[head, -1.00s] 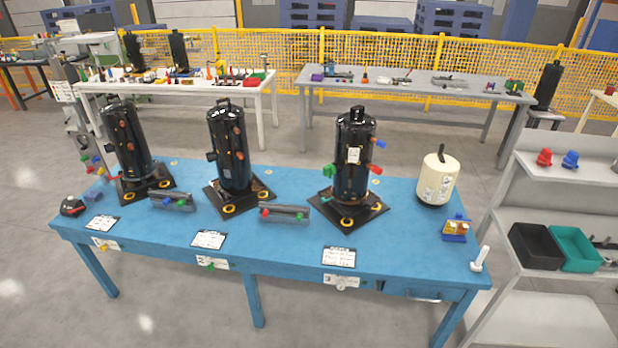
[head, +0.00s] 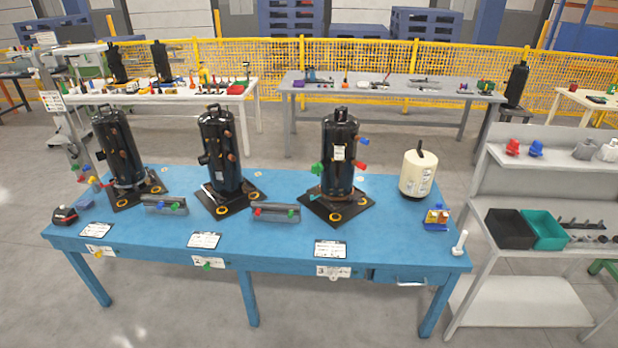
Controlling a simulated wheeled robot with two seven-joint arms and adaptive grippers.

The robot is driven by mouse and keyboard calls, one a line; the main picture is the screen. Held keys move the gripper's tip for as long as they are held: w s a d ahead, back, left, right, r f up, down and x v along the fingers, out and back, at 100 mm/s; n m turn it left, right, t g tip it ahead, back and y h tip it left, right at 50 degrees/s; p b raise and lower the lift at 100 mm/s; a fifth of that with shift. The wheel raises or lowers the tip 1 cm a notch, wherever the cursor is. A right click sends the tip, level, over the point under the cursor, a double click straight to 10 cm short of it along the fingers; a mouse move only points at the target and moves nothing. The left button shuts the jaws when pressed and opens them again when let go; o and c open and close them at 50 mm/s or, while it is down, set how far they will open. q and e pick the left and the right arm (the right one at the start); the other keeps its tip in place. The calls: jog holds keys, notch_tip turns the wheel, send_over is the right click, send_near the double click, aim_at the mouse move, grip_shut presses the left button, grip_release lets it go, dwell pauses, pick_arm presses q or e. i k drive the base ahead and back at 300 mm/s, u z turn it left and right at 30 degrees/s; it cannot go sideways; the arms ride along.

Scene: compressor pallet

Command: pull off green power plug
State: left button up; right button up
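Three black compressors stand on dark square bases on a blue table (head: 290,248): left (head: 118,150), middle (head: 216,150) and right (head: 341,150). A green plug-like part (head: 318,168) sticks out of the left side of the right compressor. On that compressor's right side are a blue part (head: 363,141) and a red part (head: 361,163). A green piece (head: 175,205) also lies in the grey holder (head: 152,206) between the left and middle compressors. Neither of my grippers is in view.
A second grey holder (head: 275,213), a cream canister (head: 418,174), a small blue-and-yellow item (head: 437,217) and a white upright peg (head: 460,243) are on the table. A shelf unit with black (head: 510,229) and teal (head: 544,231) bins stands at right.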

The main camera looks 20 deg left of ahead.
aim_at(318, 167)
jog(key=k, duration=1.05)
jog(key=u, duration=0.4)
jog(key=i, duration=0.5)
jog(key=u, duration=0.95)
jog(key=i, duration=1.95)
jog(key=z, duration=1.05)
jog(key=i, duration=0.45)
jog(key=z, duration=0.4)
